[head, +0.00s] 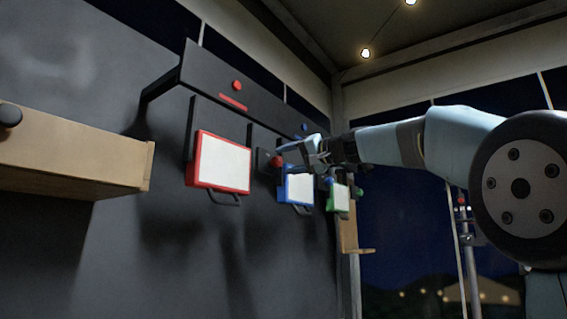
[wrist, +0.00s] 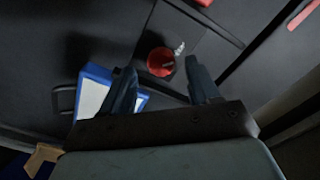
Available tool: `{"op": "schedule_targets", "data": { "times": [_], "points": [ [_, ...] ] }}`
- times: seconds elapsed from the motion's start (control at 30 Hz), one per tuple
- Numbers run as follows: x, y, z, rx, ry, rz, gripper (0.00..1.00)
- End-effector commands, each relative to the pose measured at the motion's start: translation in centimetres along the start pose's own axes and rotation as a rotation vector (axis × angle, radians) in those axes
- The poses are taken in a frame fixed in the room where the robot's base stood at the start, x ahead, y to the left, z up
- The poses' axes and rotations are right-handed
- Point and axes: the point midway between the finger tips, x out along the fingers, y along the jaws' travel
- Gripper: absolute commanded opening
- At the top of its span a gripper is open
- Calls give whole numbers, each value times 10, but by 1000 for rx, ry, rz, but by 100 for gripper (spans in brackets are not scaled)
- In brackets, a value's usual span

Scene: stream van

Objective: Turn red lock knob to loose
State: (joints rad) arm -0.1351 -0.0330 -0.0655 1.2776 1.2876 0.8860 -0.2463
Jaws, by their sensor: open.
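The red lock knob (wrist: 161,62) is a round red knob with a light pointer mark beside it, on a dark plate on the wall. In the wrist view it sits just beyond and between my open fingers, nearer the left one; I cannot tell whether either touches it. In the head view the red knob (head: 277,161) shows at the tip of my gripper (head: 290,150), partly hidden by it. My gripper (wrist: 163,82) also shows in the wrist view, open, with nothing held.
A red-framed panel (head: 222,162) hangs left of the knob, a blue-framed panel (head: 298,188) below right, and a green-framed panel (head: 340,196) farther along. A dark shelf (head: 240,90) juts out above. A wooden box (head: 70,155) sticks out at left.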

Motion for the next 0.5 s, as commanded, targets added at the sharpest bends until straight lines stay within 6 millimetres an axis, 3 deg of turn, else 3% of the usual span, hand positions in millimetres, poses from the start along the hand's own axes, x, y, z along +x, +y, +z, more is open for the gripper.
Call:
{"op": "schedule_targets", "data": {
  "times": [0.3, 0.5],
  "points": [
    [-65, 1, -1, 0, 4, 1, 61],
    [-96, 1, 0, -1, 2, 1, 61]
  ]
}}
